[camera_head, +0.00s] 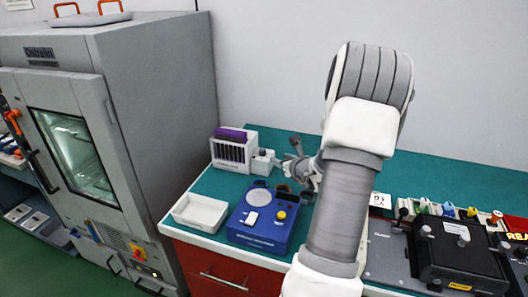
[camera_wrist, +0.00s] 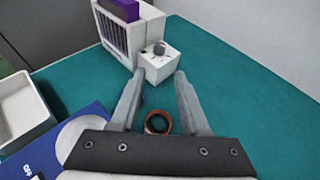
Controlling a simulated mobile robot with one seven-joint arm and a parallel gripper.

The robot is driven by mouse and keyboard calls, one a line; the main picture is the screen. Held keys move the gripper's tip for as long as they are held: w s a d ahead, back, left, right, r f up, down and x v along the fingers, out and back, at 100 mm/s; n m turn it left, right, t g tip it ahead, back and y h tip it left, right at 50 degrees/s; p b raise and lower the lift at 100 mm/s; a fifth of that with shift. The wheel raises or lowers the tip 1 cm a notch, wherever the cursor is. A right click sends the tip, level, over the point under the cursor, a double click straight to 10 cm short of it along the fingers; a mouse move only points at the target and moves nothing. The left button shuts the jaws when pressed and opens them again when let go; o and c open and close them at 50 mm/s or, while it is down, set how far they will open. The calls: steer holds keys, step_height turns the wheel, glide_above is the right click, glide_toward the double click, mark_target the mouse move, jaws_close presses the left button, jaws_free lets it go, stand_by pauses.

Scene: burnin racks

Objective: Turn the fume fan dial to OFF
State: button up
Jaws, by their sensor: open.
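A small white box (camera_wrist: 160,66) with a round grey dial (camera_wrist: 159,48) on top sits beside a white slotted unit (camera_wrist: 128,35) holding a purple block. I take this dial for the fume fan dial. In the head view the box (camera_head: 262,160) is at the back of the green bench. The dial's setting and labels are too small to read. My gripper (camera_wrist: 160,76) is open and empty, its fingers pointing toward the box, with the dial beyond the fingertips and roughly between them. In the head view my gripper (camera_head: 292,160) is just right of the box.
A blue device (camera_head: 262,222) with a yellow knob and an empty white tray (camera_head: 200,212) stand at the front. A copper-coloured ring (camera_wrist: 158,122) lies below my fingers. A grey oven cabinet (camera_head: 150,110) stands left; a black fixture (camera_head: 458,252) is at right.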

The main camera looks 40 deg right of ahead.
mark_target(264, 151)
steer(key=x, duration=1.6)
steer(key=shift+w+r, duration=0.1)
jaws_close()
